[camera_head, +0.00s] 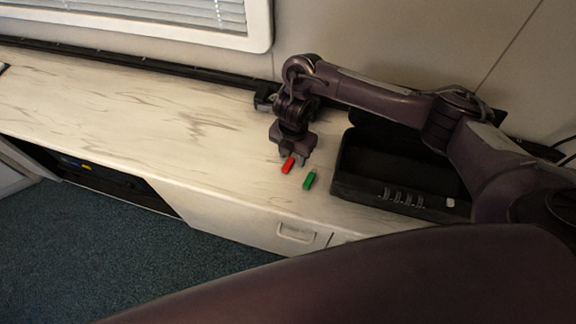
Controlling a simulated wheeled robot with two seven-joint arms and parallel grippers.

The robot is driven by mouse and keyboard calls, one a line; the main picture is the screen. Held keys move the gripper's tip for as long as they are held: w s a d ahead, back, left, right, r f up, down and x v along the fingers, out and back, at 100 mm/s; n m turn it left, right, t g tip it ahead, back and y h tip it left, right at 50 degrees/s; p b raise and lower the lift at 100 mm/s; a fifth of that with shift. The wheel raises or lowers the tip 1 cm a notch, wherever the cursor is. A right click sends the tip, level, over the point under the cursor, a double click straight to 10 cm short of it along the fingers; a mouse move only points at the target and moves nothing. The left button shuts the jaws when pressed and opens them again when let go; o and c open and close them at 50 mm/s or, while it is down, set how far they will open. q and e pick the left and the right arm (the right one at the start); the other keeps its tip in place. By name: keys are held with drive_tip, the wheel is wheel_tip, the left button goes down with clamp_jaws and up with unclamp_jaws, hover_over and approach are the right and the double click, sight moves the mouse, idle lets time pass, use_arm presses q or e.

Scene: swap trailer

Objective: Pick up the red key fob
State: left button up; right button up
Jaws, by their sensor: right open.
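The red key fob (288,165) lies on the pale marbled counter (150,115). A green fob (309,180) lies just to its right and a little nearer to me. My right gripper (292,157) points down right at the far end of the red fob. Its jaws are open, and whether the fingers touch the fob I cannot tell. My left gripper is not in view.
An open black box (390,205) with several loops or rings along its front stands to the right of the fobs, under my right arm. A window (150,15) is behind. The counter on the left is clear; its front edge drops to blue-green carpet (110,250).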

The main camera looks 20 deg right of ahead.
drive_tip(key=c, duration=0.6)
clamp_jaws()
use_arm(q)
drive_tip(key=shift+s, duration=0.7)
